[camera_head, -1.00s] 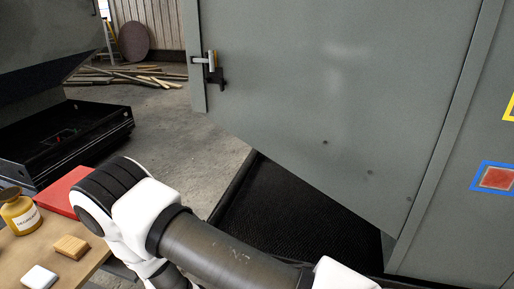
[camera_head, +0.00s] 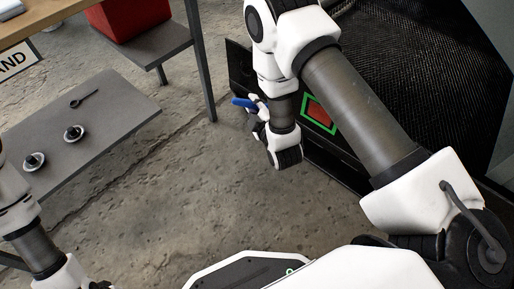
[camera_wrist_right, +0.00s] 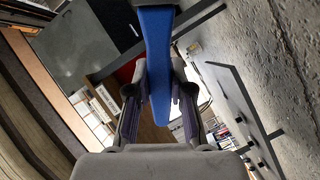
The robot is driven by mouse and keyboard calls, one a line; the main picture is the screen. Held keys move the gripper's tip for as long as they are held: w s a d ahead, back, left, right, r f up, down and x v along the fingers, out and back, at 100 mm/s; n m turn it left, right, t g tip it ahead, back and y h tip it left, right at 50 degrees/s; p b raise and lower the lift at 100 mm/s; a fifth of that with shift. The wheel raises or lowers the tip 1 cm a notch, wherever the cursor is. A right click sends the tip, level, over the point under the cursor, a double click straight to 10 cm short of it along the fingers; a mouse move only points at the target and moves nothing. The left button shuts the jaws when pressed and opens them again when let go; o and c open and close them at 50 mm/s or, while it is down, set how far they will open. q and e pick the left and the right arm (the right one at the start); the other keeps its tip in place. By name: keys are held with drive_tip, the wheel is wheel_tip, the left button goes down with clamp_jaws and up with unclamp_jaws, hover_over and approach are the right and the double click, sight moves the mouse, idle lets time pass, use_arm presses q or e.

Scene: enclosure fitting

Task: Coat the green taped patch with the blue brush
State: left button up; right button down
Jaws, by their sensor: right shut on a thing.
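The green taped patch (camera_head: 318,111) is a red patch framed in green tape, low on the dark enclosure panel in the head view. In the right wrist view the brush's blue handle (camera_wrist_right: 157,55) runs between both fingers of my right gripper (camera_wrist_right: 160,88). The bristles cannot be made out. My left arm shows at the lower left, but its gripper is out of view.
A grey low shelf (camera_head: 110,118) at the left bears two small round metal parts (camera_head: 74,132) and a dark tool (camera_head: 84,98). A red box (camera_head: 128,18) stands behind it by a table leg (camera_head: 200,60). The concrete floor (camera_head: 180,195) between shelf and enclosure is clear.

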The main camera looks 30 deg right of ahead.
wheel_tip(320, 180, down, 11)
drive_tip(key=d+n+b, duration=0.1)
drive_tip(key=n+b, duration=0.1)
drive_tip(key=b, duration=0.4)
use_arm(q)
wheel_tip(320, 180, down, 10)
drive_tip(key=shift+r, duration=0.15)
use_arm(e)
drive_tip(key=w+d, duration=0.2)
drive_tip(key=d, duration=0.3)
drive_tip(key=shift+w+d+r, duration=0.35)
drive_tip(key=shift+d+r, duration=0.05)
